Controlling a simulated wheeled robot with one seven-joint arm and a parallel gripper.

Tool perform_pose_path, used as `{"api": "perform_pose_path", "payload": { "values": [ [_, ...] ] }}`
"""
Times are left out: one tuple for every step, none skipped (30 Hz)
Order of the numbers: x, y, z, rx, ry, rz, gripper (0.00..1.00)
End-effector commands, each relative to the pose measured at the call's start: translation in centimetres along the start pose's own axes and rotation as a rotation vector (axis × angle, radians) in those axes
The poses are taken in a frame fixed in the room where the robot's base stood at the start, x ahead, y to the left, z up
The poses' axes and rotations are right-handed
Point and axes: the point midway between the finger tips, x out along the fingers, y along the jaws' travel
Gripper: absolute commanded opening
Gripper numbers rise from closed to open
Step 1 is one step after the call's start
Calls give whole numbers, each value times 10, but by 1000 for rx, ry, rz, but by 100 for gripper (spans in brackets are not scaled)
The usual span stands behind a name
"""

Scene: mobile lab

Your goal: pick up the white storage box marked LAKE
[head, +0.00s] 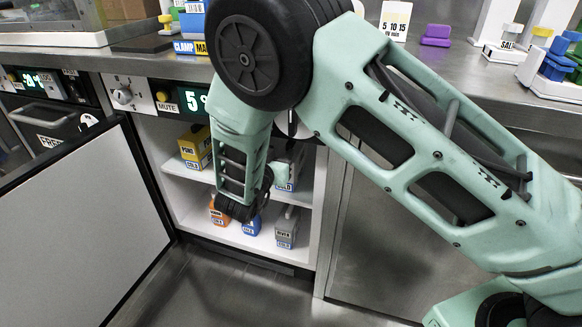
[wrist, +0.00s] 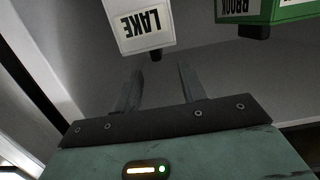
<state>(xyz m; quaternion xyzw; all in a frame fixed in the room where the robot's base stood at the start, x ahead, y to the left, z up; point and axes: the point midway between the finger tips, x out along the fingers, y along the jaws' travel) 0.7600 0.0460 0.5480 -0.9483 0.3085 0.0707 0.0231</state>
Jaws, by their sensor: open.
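The white box marked LAKE (wrist: 140,25) shows at the top of the wrist view, its lettering upside down. A small dark knob or handle sticks out from its edge towards my gripper. My gripper (wrist: 160,75) is open and empty, its two dark fingers apart. The box lies beyond the fingertips, a little left of the middle between them, with no contact visible. In the head view my arm reaches into the open cabinet and hides much of the upper shelf (head: 180,168). I cannot make out the LAKE box or my fingertips there.
A green box marked BROOK (wrist: 250,10) stands right of the LAKE box in the wrist view. A yellow POND box (head: 195,147) stands on the upper shelf. Orange (head: 218,213), blue (head: 252,226) and grey (head: 286,228) boxes stand below. The open door (head: 80,230) bounds the left side.

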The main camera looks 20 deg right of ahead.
Motion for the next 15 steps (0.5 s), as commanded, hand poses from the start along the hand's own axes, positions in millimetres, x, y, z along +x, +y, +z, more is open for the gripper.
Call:
{"api": "perform_pose_path", "payload": {
  "values": [
    [12, 1, 4, 2, 1, 4, 41],
    [16, 1, 3, 2, 1, 3, 41],
    [22, 0, 3, 1, 1, 1, 41],
    [26, 0, 3, 1, 0, 1, 41],
    [30, 0, 2, 1, 0, 2, 41],
    [34, 1, 2, 1, 0, 2, 41],
    [36, 1, 1, 1, 0, 1, 41],
    [38, 0, 1, 0, 0, 1, 41],
    [39, 0, 1, 0, -1, 0, 41],
    [40, 0, 1, 0, -1, -1, 41],
    [41, 0, 1, 0, -1, -1, 41],
    [43, 0, 1, 0, -1, -1, 41],
    [45, 1, 1, 1, -1, -1, 41],
    [48, 1, 2, 1, 0, 0, 41],
    [53, 2, 2, 1, 0, 1, 41]
  ]
}}
